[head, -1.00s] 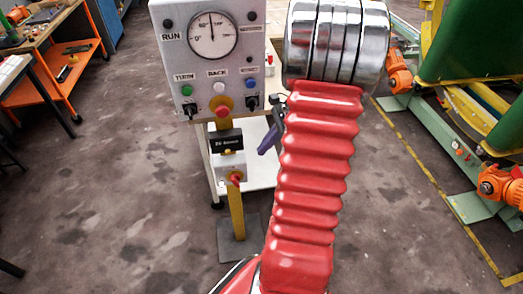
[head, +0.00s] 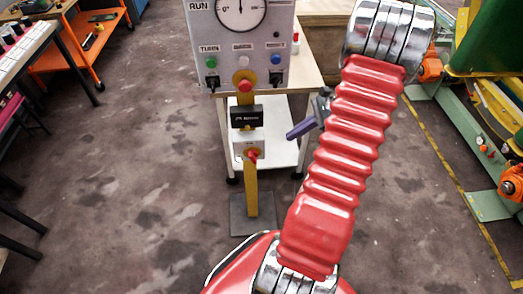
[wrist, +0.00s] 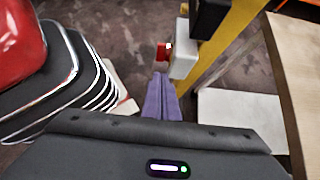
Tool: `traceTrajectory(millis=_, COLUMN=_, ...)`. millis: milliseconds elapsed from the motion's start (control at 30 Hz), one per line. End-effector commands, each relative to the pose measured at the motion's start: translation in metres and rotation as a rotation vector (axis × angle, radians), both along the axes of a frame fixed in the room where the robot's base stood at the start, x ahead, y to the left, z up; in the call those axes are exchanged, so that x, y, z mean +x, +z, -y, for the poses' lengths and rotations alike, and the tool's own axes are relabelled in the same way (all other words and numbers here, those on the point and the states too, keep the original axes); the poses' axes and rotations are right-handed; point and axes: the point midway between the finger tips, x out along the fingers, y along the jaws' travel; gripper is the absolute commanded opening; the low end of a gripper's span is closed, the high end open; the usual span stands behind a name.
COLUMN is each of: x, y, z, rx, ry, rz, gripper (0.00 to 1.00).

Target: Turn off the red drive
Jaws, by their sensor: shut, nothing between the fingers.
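My gripper (head: 290,134) has purple fingers, also in the wrist view (wrist: 160,78). It is shut and empty, right of the post and slightly above the knob's height, apart from it in the head view.
A white trolley (head: 285,150) stands behind the post, with a wooden-topped table (head: 305,68) above. Green and yellow machinery with orange motors (head: 510,182) is at the right. Orange shelving (head: 95,35) is at the left. The floor left of the post is clear.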

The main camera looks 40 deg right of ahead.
Motion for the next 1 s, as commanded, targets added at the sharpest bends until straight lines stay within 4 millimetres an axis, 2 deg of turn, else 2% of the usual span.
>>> traceTrajectory(millis=567, x=0.004, y=-0.002, z=-0.006, rx=-0.003, ry=0.024, rz=0.019, gripper=0.0)
traceTrajectory(millis=767, x=0.013, y=-0.016, z=-0.019, rx=-0.003, ry=0.024, rz=0.019, gripper=0.0)
traceTrajectory(millis=1000, x=0.03, y=-0.042, z=-0.04, rx=-0.003, ry=0.027, rz=0.018, gripper=0.0)
